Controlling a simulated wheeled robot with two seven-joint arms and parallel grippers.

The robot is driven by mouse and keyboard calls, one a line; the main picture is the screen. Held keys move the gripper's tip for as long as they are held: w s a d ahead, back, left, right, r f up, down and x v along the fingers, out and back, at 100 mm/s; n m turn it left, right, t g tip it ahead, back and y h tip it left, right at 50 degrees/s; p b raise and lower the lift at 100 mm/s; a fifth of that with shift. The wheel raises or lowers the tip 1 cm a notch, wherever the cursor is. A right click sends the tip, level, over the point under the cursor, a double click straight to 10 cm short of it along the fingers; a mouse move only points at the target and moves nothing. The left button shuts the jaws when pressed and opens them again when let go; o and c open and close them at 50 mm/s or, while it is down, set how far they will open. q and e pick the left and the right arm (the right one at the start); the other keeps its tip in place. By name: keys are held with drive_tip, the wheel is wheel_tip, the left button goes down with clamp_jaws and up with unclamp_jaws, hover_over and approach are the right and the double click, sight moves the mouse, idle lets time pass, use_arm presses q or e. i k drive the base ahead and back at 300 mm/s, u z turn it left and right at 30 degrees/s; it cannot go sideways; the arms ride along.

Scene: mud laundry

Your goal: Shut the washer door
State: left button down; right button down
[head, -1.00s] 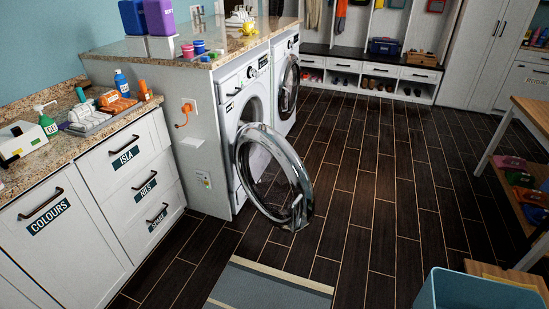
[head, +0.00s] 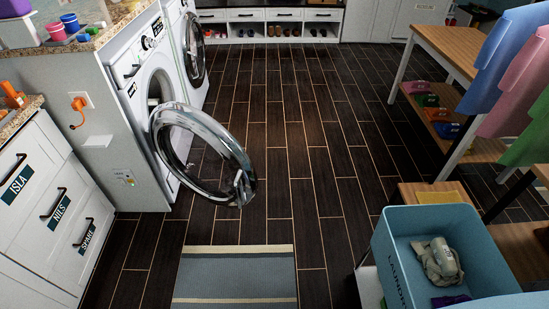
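The near washer (head: 142,75) stands at the left under the granite counter. Its round door (head: 208,113), with a chrome rim and clear glass, hangs wide open and sticks out over the floor. The drum opening (head: 158,92) shows partly behind the door. The second machine (head: 186,22) stands just beyond it, and its round door (head: 194,50) looks shut, though I cannot be sure. Neither of my grippers is in the picture.
A striped grey rug (head: 235,274) lies in front of the open door. A blue laundry basket (head: 387,243) with cloth items stands at the lower right, near wooden tables (head: 448,45) and hanging clothes (head: 508,60). The dark plank floor between is clear.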

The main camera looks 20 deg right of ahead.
sight(168, 115)
drive_tip(key=z, duration=0.4)
drive_tip(key=i, duration=0.85)
drive_tip(key=u, duration=0.95)
